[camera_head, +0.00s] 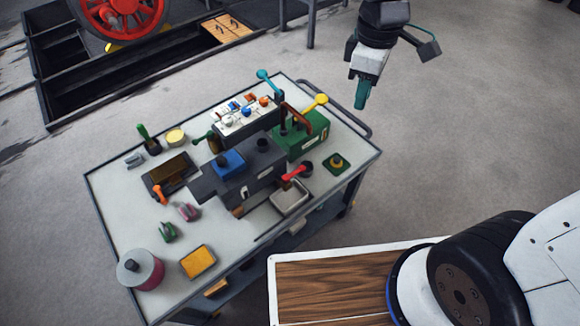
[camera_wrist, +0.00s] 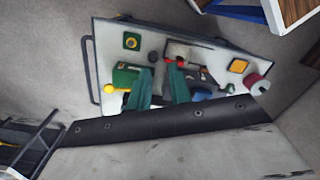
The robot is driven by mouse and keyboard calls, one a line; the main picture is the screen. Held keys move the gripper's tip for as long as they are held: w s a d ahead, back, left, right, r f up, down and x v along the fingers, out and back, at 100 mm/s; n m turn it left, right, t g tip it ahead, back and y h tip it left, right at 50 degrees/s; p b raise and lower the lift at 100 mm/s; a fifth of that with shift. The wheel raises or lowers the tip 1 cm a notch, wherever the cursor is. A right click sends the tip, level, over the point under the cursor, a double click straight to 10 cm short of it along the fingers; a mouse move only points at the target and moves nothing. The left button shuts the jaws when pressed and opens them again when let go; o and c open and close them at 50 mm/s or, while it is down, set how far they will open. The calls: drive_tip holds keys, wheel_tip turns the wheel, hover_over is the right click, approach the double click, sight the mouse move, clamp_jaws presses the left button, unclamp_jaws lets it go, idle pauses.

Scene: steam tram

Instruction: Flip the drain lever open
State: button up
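A red lever (camera_head: 294,173) sticks out from the front of the dark model engine (camera_head: 262,168) on the cart, above a small grey tray (camera_head: 290,198). I cannot tell from a label whether it is the drain lever. The red lever also shows in the wrist view (camera_wrist: 180,61), beyond my fingertips. Other levers are a yellow-knobbed one (camera_head: 319,101) on the green box (camera_head: 304,137) and a teal one (camera_head: 266,76) at the back. My gripper (camera_head: 361,98) hangs above and beyond the cart's right back corner, touching nothing. In the wrist view its teal fingers (camera_wrist: 161,80) are apart and empty.
The cart top (camera_head: 118,205) also holds a pink-and-grey canister (camera_head: 140,270), a yellow sponge-like block (camera_head: 198,262), a white panel with coloured knobs (camera_head: 245,115) and several small tools. A rail (camera_head: 340,110) runs along its right back edge. Floor around the cart is mostly clear.

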drive_tip(key=w+a+f+n, duration=0.4)
drive_tip(key=a+f, duration=0.1)
drive_tip(key=f, duration=0.2)
drive_tip(key=n+g+h, duration=0.1)
drive_tip(key=n, duration=0.7)
approach(293, 173)
drive_tip(key=shift+g, duration=0.3)
drive_tip(key=x, duration=0.6)
drive_tip(key=shift+w+f, duration=0.2)
drive_tip(key=shift+f, duration=0.75)
clamp_jaws()
